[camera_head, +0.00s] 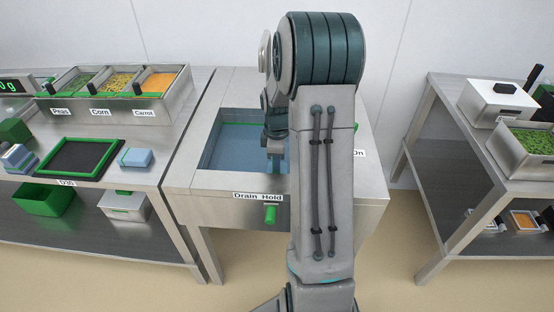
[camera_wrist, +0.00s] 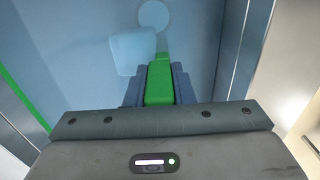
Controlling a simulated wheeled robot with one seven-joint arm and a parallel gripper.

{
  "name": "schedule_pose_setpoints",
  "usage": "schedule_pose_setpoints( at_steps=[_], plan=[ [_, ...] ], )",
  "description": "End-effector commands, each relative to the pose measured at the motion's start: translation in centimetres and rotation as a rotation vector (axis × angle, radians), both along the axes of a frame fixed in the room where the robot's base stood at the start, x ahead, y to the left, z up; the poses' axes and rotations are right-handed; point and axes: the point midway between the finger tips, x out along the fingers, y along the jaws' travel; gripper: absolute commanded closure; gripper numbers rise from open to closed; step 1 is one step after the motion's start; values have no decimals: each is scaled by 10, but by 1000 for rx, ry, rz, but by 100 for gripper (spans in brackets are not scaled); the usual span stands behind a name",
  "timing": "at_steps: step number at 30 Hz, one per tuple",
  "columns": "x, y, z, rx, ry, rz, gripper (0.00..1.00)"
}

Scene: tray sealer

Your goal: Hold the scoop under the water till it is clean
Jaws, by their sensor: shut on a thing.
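My gripper (camera_wrist: 157,88) is shut on the green scoop handle (camera_wrist: 158,84), which lies between its two blue fingers in the wrist view. A pale blue squarish shape (camera_wrist: 128,54) shows just beyond the fingers; I cannot tell whether it is the scoop's bowl. A pale round shape (camera_wrist: 153,14) lies farther off. In the head view my gripper (camera_head: 275,162) reaches down into the sink (camera_head: 180,180), over its bluish basin. The scoop is not clear there. No water stream and no dirt can be made out, and my arm hides the sink's right part.
A green handle (camera_head: 270,214) sits on the sink's front under a "Drain Hold" label. An "On" label (camera_head: 359,153) shows right of my arm. The left table carries Peas, Corn and Carrot bins (camera_head: 110,108). A right table (camera_head: 470,150) holds another bin and a white box.

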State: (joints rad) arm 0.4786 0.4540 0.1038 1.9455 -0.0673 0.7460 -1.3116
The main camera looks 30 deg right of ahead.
Motion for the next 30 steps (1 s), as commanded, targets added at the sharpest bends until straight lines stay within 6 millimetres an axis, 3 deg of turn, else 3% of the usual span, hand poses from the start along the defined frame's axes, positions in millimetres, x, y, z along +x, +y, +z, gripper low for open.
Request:
schedule_pose_setpoints(
  at_steps=[3,30],
  plan=[
    [0,0,20,-1,-2,0,100],
    [1,0,128,-1,-3,0,100]
  ],
)
